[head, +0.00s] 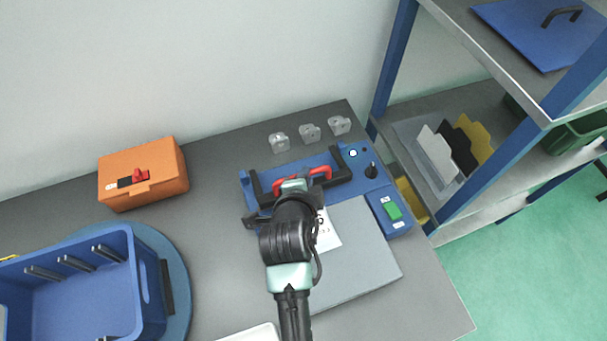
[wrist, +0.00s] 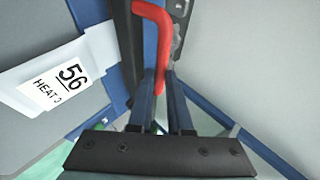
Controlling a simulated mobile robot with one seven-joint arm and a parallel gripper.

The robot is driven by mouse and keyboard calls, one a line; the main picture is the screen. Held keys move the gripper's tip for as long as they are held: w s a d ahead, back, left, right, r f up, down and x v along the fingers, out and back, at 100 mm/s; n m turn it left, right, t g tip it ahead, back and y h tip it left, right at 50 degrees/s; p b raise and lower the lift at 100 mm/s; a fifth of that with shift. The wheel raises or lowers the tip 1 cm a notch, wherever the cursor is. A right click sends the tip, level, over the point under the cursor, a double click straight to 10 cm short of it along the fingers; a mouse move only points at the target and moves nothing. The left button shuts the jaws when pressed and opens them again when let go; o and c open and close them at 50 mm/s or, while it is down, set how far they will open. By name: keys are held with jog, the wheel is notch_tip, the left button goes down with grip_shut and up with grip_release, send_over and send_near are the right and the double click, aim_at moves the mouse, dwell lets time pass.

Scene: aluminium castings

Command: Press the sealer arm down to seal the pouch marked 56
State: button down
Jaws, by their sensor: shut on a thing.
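The blue sealer (head: 372,190) stands at the back right of the table. Its black sealer arm (head: 342,164) carries a red handle (head: 321,171), which also shows in the wrist view (wrist: 158,30). My gripper (head: 293,184) is at this handle; in the wrist view its two dark fingers (wrist: 161,84) are closed around the red bar. The white pouch (head: 329,238) lies at the sealer's front edge, partly hidden by my arm. Its label reads 56 and HEAT 2 in the wrist view (wrist: 57,86). I cannot tell how far down the sealer arm is.
A grey plate (head: 362,265) lies before the sealer. Several small castings (head: 309,132) stand behind it. An orange case (head: 143,178) and a blue crate (head: 140,285) are on the left. A shelf rack (head: 480,195) stands at the right.

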jog(key=shift+s+d+f, duration=0.2)
jog(key=shift+s+f, duration=0.1)
jog(key=shift+f, duration=0.25)
jog(key=shift+s+f+b, duration=0.2)
jog(key=shift+f+b, duration=0.05)
jog(key=shift+b, duration=0.5)
jog(key=shift+s+d+f, duration=0.1)
jog(key=shift+s+f, duration=0.05)
jog(key=shift+f, duration=0.15)
jog(key=c, duration=0.8)
grip_release()
jog(key=shift+c, duration=0.2)
jog(key=shift+r, duration=0.1)
jog(key=shift+s+r, duration=0.35)
jog(key=shift+r, duration=0.05)
jog(key=b+v, duration=0.1)
jog(key=v, duration=1.1)
jog(key=shift+f+b, duration=0.25)
jog(key=shift+b, duration=0.1)
